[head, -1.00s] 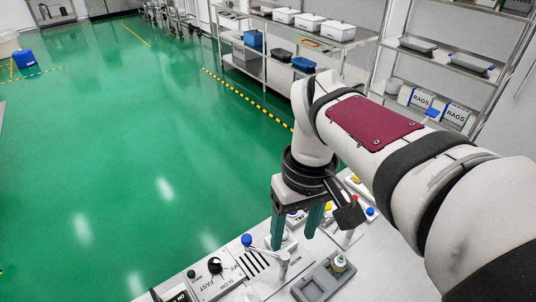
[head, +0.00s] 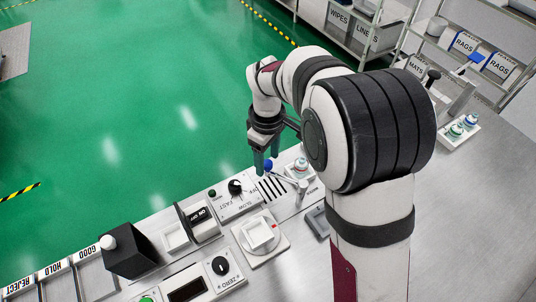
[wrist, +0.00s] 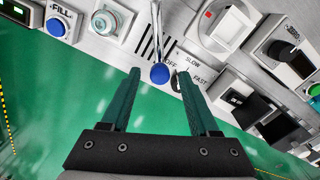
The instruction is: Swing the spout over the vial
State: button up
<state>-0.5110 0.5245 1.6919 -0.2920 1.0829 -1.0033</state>
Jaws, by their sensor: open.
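The spout (head: 285,176) is a thin metal arm with a blue ball knob (head: 267,165) on its free end. In the wrist view the spout (wrist: 156,30) lies over a slotted black-and-white grate (wrist: 148,46), and its knob (wrist: 159,73) points toward me. A vial (head: 300,167) with a teal ring stands in a white square holder beside the grate. In the wrist view this vial (wrist: 113,22) is left of the spout, apart from it. My gripper (head: 266,160) is open, and in the wrist view its teal fingers (wrist: 158,74) appear on either side of the knob.
A blue FILL button (wrist: 58,26) is beyond the vial. A SLOW/FAST dial (head: 236,187) stands close to the knob on the other side. An ON/OFF switch (head: 199,215) and a black box (head: 128,250) are farther left. Two vials stand in a tray (head: 472,135) at right.

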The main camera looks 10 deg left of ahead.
jog(key=shift+f, duration=0.2)
grip_shut()
dwell(1.3)
